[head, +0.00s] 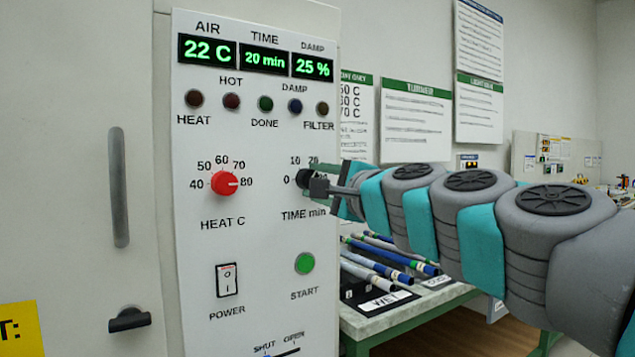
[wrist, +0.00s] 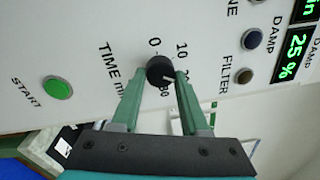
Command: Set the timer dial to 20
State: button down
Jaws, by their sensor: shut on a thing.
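The black timer dial (head: 303,178), labelled TIME min, is on the white control panel (head: 260,270). It also shows in the wrist view (wrist: 158,68), with a pale pointer mark on its face. The mark points toward the 20 side of the scale, but the numbers there are partly covered by a finger. The TIME display (head: 265,60) reads 20 min. My gripper (head: 312,180) is at the dial, and its two green fingers are shut on it from both sides in the wrist view (wrist: 160,78).
The red HEAT C dial (head: 225,183) is left of the timer dial. The green START button (head: 305,263) and POWER switch (head: 227,280) are below. A table (head: 400,316) with several rods stands right of the panel, under my arm.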

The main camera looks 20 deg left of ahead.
jog(key=shift+c, duration=2)
grip_release()
jog(key=v, duration=0.7)
jog(key=shift+s+d+b, duration=0.25)
jog(key=shift+d+b, duration=0.05)
jog(key=shift+b, duration=0.05)
jog(key=shift+f, duration=0.15)
